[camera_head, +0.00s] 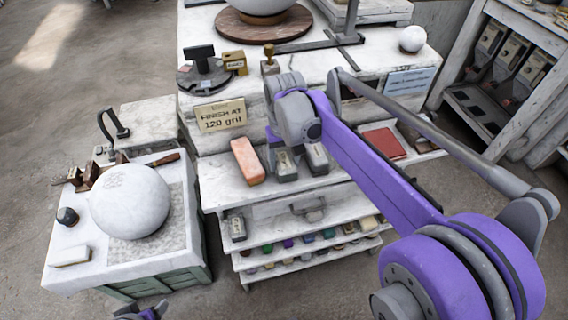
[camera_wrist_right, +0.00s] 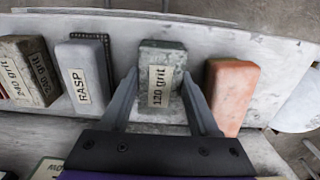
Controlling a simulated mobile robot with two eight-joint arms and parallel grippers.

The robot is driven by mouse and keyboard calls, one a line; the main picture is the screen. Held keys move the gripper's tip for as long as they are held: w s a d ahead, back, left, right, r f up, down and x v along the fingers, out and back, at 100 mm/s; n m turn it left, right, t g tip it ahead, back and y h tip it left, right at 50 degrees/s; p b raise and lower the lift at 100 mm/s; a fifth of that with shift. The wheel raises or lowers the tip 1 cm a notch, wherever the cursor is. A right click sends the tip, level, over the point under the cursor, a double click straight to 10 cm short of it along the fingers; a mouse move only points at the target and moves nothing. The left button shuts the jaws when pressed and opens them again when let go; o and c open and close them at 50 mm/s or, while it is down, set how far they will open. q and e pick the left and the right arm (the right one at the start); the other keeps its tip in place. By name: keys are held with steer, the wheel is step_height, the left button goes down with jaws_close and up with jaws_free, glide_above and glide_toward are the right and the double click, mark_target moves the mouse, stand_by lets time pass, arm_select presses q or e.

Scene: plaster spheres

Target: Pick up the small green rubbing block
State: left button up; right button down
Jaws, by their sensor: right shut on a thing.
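The small green rubbing block (camera_wrist_right: 162,57) is grey-green with a "120 grit" label, and stands between the two fingers of my right gripper (camera_wrist_right: 160,75) in the right wrist view. The gripper is shut on it. In the head view the block (camera_head: 286,166) shows on the shelf below my right wrist, and the fingers there are mostly hidden by my own arm. I cannot tell whether the block still touches the shelf. Part of my left arm's end (camera_head: 143,313) shows at the bottom edge of the head view; its fingers cannot be made out.
An orange block (camera_wrist_right: 231,93) stands close on one side of the green block, and a "RASP" block (camera_wrist_right: 84,75) on the other. A brown "240 grit" block (camera_wrist_right: 30,70) is farther along. A plaster sphere (camera_head: 130,201) rests on the left bench. A red book-like item (camera_head: 383,143) lies on the shelf.

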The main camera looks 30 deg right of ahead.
mark_target(285, 161)
step_height(285, 161, up, 10)
steer(key=shift+p, duration=0.4)
stand_by(0.3)
steer(key=c, duration=0.8)
jaws_free()
jaws_close()
